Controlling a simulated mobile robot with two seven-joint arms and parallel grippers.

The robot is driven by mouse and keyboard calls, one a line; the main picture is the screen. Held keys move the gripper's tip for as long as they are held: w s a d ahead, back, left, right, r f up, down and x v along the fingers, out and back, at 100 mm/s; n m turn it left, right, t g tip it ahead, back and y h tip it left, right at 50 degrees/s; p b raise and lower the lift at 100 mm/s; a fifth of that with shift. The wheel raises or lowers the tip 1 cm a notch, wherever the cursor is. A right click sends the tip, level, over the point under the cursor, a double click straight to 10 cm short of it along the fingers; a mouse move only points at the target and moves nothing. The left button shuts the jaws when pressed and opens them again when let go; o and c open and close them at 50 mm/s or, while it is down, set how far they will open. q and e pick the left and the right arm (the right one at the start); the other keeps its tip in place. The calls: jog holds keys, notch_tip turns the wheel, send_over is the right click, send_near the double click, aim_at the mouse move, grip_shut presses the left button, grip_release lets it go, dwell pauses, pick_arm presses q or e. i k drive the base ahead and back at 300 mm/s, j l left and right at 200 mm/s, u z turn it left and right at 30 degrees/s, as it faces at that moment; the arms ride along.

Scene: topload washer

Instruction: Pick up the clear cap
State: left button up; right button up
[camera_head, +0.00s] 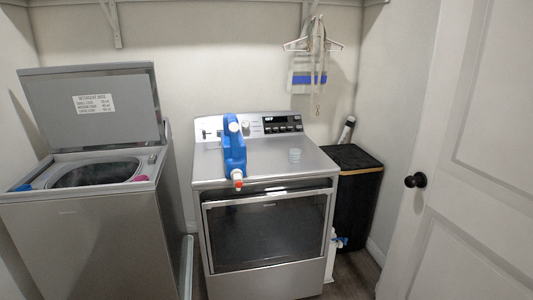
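Neither of my grippers shows in the head view.
An open topload washer (88,222) stands at the left, its lid (92,106) raised. A black hamper (357,190) stands right of the dryer. A white door (480,150) with a dark knob fills the right side. Hangers (314,45) hang on the back wall.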

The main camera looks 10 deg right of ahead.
aim_at(295, 154)
jog(key=i, duration=1.4)
